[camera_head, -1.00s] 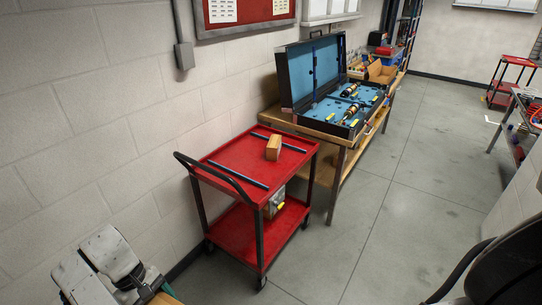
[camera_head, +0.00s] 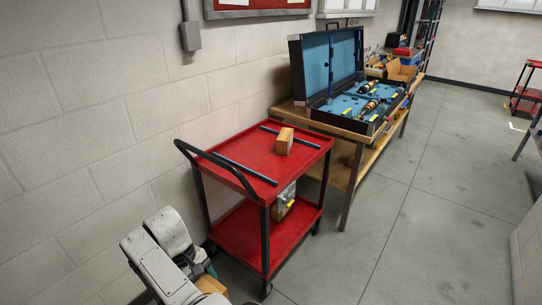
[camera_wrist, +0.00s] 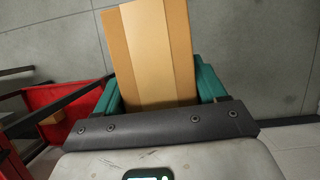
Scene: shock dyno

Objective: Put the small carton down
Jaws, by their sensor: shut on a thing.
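A small tan carton with a lighter middle strip (camera_wrist: 155,50) sits between the teal fingers of my gripper (camera_wrist: 158,88) in the wrist view. The gripper is shut on it and the floor shows behind. In the head view the carton (camera_head: 209,285) shows partly at the bottom edge, beside my white arm, left of the red cart. The arm and the frame edge hide the rest of it.
A red two-shelf cart (camera_head: 237,159) stands ahead by the wall. A brown block (camera_head: 284,141) and dark rails lie on top; a grey box (camera_head: 284,201) is on its lower shelf. Behind is a wooden bench (camera_head: 347,183) with an open blue-lined case (camera_head: 330,72).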

